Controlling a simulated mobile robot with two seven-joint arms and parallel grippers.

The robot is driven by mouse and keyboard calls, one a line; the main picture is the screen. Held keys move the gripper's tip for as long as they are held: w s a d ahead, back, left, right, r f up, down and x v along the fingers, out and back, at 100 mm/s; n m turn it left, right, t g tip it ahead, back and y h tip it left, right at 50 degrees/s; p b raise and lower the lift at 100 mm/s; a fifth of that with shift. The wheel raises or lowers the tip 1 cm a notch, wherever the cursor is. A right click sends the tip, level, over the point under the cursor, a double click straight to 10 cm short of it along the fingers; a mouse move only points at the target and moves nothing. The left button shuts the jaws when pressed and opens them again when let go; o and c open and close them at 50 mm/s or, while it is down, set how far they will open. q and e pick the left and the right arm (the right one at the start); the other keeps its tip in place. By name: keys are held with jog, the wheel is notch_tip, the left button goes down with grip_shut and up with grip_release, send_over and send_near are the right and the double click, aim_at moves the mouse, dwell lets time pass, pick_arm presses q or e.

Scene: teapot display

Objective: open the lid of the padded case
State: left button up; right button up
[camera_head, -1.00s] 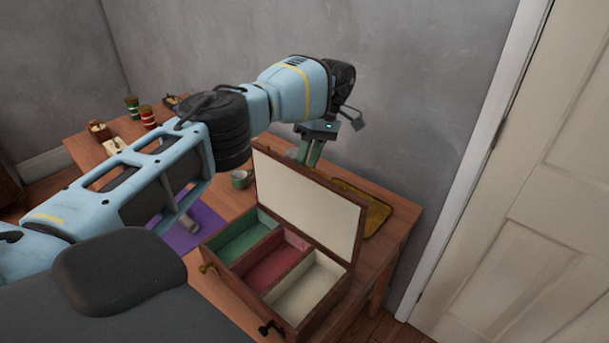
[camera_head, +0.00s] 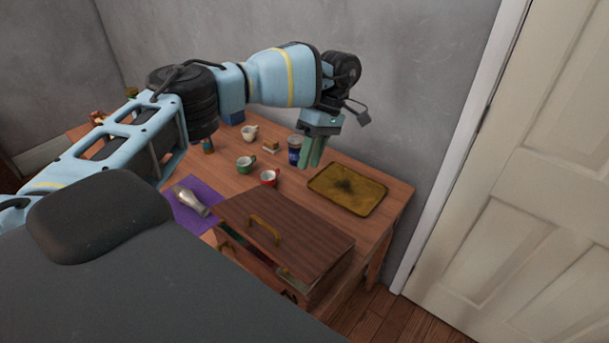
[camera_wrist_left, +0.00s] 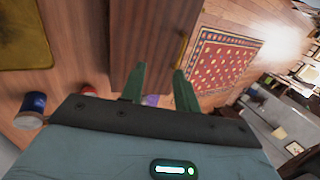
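The padded case (camera_head: 330,280) is a dark wooden box on the near part of the table. Its lid (camera_head: 310,240), with a brass handle (camera_head: 265,230) on top, is lowered over it but ajar. A gap along the front shows a little green and red lining. My left gripper (camera_head: 311,152) is above the table behind the case, fingers pointing down, apart from the lid. In the left wrist view its two green fingers (camera_wrist_left: 158,86) are spread with nothing held, and the wooden lid (camera_wrist_left: 148,35) shows beyond them. My right gripper is not in view.
A brass tray (camera_head: 347,192) lies right of the gripper, with a blue can (camera_head: 294,156) beside it. Green (camera_head: 246,165), red (camera_head: 269,177) and white cups (camera_head: 249,132) stand behind the case. A silvery vase (camera_head: 190,201) lies on a purple mat (camera_head: 185,218).

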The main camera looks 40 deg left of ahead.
pick_arm(q)
jog(key=s+d, duration=0.4)
jog(key=s, duration=0.2)
jog(key=shift+s+r, duration=0.15)
jog(key=shift+r, duration=0.05)
dwell(0.6)
